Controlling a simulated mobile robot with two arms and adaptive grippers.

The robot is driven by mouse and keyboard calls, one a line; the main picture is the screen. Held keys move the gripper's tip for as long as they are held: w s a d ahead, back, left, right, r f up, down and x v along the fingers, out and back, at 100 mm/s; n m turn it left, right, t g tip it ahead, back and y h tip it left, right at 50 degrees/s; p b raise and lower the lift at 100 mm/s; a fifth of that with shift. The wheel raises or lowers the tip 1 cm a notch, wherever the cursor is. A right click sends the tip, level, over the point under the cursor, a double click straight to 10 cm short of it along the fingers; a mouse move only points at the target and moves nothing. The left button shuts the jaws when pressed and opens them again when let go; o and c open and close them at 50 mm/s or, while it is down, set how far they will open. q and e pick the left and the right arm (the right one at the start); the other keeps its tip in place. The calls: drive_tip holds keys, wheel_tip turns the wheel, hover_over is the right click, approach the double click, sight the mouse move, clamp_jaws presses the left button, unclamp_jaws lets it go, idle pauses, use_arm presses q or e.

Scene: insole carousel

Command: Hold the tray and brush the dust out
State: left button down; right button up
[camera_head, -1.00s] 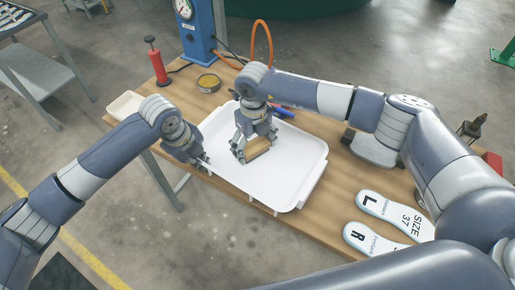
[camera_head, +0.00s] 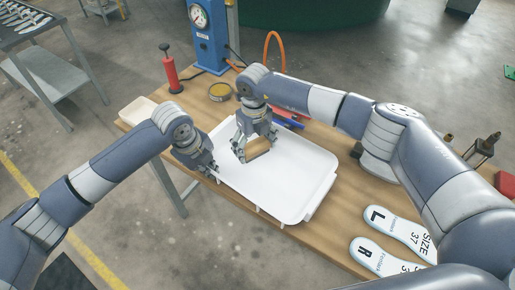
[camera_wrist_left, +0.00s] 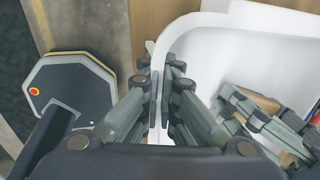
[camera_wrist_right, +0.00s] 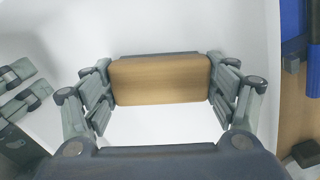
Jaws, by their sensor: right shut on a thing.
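The white tray (camera_head: 290,205) lies on the wooden table. My left gripper (camera_head: 212,172) is at its left end. In the left wrist view its fingers (camera_wrist_left: 160,92) are close together on both sides of the tray's rim (camera_wrist_left: 187,27), pinching it. My right gripper (camera_head: 257,142) is over the tray's far left part, shut on a wooden brush (camera_head: 258,149). In the right wrist view the brush block (camera_wrist_right: 160,80) sits between the two fingers, low over the white tray floor. The bristles are mostly hidden, and I can make out no dust.
Two insoles (camera_head: 400,232) lie on the table at the right front. Blue-handled tools (camera_head: 290,122) lie beyond the tray.

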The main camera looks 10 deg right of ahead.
drive_tip(key=shift+w+a+f, duration=0.1)
drive_tip(key=shift+w+a, duration=0.15)
drive_tip(key=shift+w, duration=0.2)
drive_tip(key=shift+r, duration=3.55)
use_arm(q)
drive_tip(key=c, duration=1.7)
unclamp_jaws()
drive_tip(key=shift+r, duration=0.1)
